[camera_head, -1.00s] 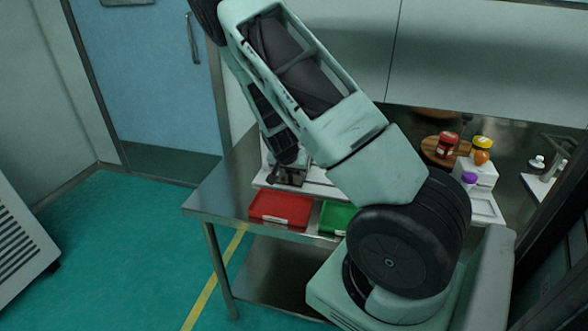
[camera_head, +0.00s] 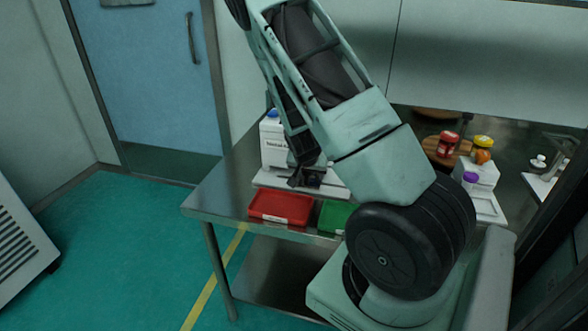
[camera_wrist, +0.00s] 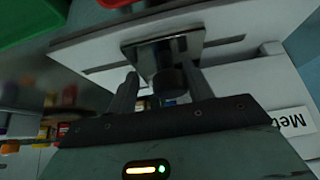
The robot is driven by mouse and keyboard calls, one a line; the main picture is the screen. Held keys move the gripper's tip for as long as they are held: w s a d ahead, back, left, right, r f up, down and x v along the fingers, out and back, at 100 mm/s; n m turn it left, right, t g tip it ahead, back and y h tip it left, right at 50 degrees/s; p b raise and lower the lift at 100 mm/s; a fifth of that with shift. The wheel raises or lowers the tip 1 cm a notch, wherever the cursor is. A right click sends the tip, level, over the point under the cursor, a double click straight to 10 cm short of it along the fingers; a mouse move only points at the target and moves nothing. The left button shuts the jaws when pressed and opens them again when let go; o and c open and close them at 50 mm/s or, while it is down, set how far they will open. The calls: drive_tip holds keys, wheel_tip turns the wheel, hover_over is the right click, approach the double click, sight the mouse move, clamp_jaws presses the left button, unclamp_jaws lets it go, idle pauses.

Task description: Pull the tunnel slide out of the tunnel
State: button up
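A square metal piece (camera_wrist: 168,55) with a dark round knob (camera_wrist: 171,82) shows in the wrist view, at the white machine; it may be the tunnel slide, but I cannot tell for sure. My gripper (camera_wrist: 163,88) is open, with one dark finger on each side of the knob and gaps visible. In the head view my gripper (camera_head: 306,178) hangs low over the white machine base (camera_head: 268,179). The white machine body (camera_head: 273,146) stands to its left. The tunnel opening is not clearly visible.
A red tray (camera_head: 280,208) and a green tray (camera_head: 335,216) lie at the front of the steel table (camera_head: 212,192). Jars, including a red one (camera_head: 447,144), and a white box (camera_head: 476,172) stand at the right. My arm hides part of the table.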

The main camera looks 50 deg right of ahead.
drive_tip(key=shift+s+d+b, duration=0.25)
drive_tip(key=shift+s+d, duration=0.25)
drive_tip(key=shift+s, duration=0.65)
drive_tip(key=shift+s+d+b, duration=0.25)
drive_tip(key=shift+s+d, duration=0.2)
drive_tip(key=shift+s, duration=0.7)
drive_tip(key=shift+s+d+b, duration=0.25)
drive_tip(key=shift+s+d, duration=0.25)
drive_tip(key=shift+s, duration=0.65)
drive_tip(key=o, duration=1.1)
drive_tip(key=shift+a+r, duration=0.1)
drive_tip(key=shift+p+v, duration=0.7)
drive_tip(key=shift+v, duration=0.05)
drive_tip(key=p+v, duration=0.5)
drive_tip(key=v, duration=0.2)
drive_tip(key=shift+r, duration=0.1)
